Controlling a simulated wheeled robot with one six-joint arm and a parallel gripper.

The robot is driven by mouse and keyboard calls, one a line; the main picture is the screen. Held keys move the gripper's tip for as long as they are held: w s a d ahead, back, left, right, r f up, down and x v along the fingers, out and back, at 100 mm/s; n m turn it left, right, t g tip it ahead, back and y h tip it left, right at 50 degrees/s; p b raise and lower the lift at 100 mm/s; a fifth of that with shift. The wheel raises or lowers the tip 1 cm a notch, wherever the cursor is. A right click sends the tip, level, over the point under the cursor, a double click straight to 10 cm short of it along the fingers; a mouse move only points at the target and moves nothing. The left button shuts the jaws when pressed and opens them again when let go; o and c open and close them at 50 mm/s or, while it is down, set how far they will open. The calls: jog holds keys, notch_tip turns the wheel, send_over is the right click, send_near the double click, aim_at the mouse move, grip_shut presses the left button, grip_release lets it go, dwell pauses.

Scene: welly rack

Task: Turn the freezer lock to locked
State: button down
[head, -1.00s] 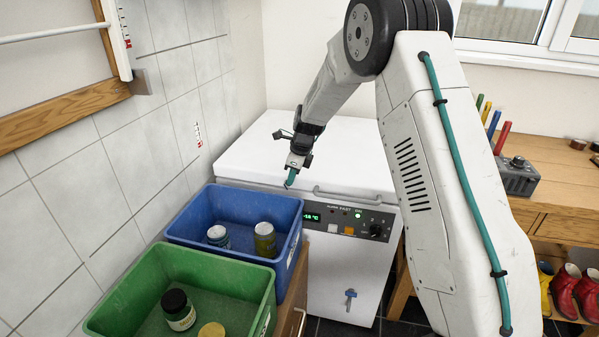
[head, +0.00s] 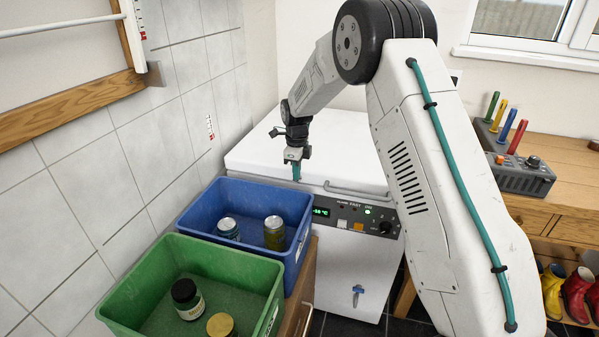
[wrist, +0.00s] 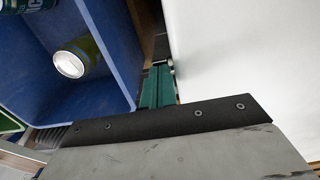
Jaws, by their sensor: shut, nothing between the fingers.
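The freezer (head: 320,150) is a white chest with a closed lid, behind the blue crate. Its lock (head: 357,291) is a small blue key-like piece low on the front face. The lock's exact angle is too small to tell. My gripper (head: 296,178) has teal fingers, shut and empty. It points down near the front edge of the freezer lid, above and left of the lock and well apart from it. In the wrist view the teal fingers (wrist: 157,88) show between the blue crate and the white freezer. The lock is not in the wrist view.
A green crate (head: 265,275) stands nearer. The control panel (head: 350,217) and lid handle (head: 355,192) are on the freezer's front. A wooden bench (head: 555,165) is at right.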

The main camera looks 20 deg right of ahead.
jog(key=a+g+h, duration=0.1)
jog(key=h, duration=0.1)
jog(key=w+a+f+g+h, duration=0.1)
jog(key=shift+w+g+h, duration=0.1)
jog(key=shift+g+h, duration=0.3)
jog(key=shift+f, duration=0.1)
